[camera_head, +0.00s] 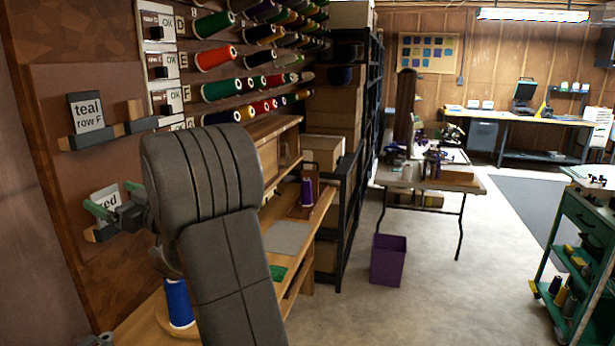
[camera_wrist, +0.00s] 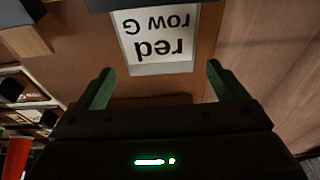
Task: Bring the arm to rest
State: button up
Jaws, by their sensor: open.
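My gripper (camera_head: 112,198) is at the left, close to the brown board on the wall, with its green fingers spread. In the wrist view the two green fingers of my gripper (camera_wrist: 159,70) stand apart with nothing held between them. A white card reading "red row G" (camera_wrist: 155,38) appears upside down just beyond the fingertips. In the head view that card (camera_head: 104,198) is partly hidden by my gripper. My grey arm covers the middle left of the head view.
A "teal row F" card (camera_head: 88,116) sits in a holder above my gripper. Thread spools (camera_head: 216,58) line the wall. A blue spool (camera_head: 178,303) stands on the wooden bench below my arm. A purple bin (camera_head: 388,260) is on the floor; a green cart (camera_head: 580,265) is at right.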

notch_tip(320, 180, up, 9)
jog(key=p, duration=0.8)
jog(key=w+d+f+m+t+h, duration=0.4)
jog(key=w+d+f+t, duration=0.2)
jog(key=d, duration=0.5)
jog(key=w+d+f+m+t+h+p, duration=0.1)
jog(key=w+d+f+m+t+h, duration=0.3)
jog(key=w+d+f, duration=0.3)
jog(key=shift+w+d+t, duration=0.9)
jog(key=shift+w+d, duration=1.3)
jog(key=shift+w, duration=0.05)
